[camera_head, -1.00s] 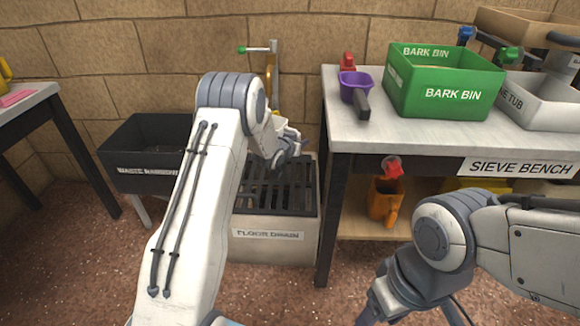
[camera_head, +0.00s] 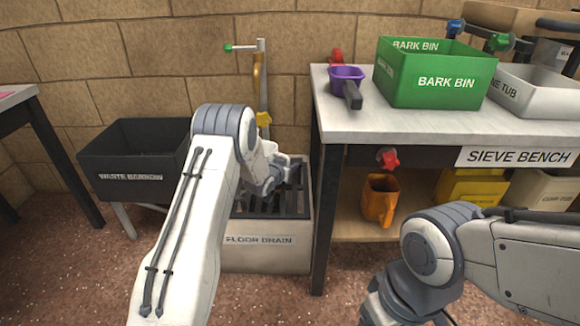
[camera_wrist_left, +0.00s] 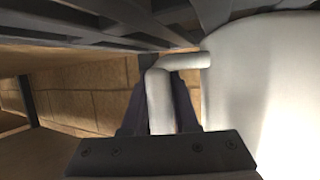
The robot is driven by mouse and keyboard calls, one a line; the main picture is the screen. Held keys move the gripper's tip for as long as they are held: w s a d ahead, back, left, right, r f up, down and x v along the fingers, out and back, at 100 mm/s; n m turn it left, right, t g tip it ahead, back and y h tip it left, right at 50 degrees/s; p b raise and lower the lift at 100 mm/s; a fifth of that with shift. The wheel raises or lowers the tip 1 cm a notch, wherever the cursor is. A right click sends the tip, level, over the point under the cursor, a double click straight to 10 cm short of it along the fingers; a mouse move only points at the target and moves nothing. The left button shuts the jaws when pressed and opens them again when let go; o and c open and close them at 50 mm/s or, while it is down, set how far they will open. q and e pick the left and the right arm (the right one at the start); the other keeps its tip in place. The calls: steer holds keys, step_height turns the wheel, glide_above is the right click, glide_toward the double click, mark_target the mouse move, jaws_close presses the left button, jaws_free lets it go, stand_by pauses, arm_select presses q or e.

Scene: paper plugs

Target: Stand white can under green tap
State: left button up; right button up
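The white can (camera_wrist_left: 255,85) fills the right of the left wrist view. Its bent white handle (camera_wrist_left: 160,100) runs between the dark fingers of my left gripper (camera_wrist_left: 158,112), which look closed on it. In the head view the left gripper (camera_head: 285,176) is low over the floor drain's grate, and the can is mostly hidden by my wrist. A green-ended lever (camera_head: 228,47) sticks out left from the pipe behind the drain. Another green tap (camera_head: 498,43) stands above the tub at the right. My right arm is at lower right, its fingertips out of view.
The floor drain (camera_head: 262,258) stands between the waste barrow (camera_head: 130,188) and the sieve bench (camera_head: 400,122). A yellow tap (camera_head: 264,119) is on the pipe. The bench holds a purple scoop (camera_head: 346,76) and green bark bin (camera_head: 440,82). A red tap (camera_head: 388,158) hangs over an orange jug (camera_head: 379,200).

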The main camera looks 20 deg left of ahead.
arm_select(q)
steer(key=o, duration=0.4)
steer(key=shift+c, duration=0.2)
steer(key=shift+s+r+p, duration=0.3)
steer(key=shift+r, duration=0.1)
steer(key=p+v, duration=0.5)
steer(key=v, duration=0.5)
steer(key=shift+s+a+r, duration=0.1)
steer(key=shift+s+r, duration=0.05)
steer(key=shift+s, duration=0.5)
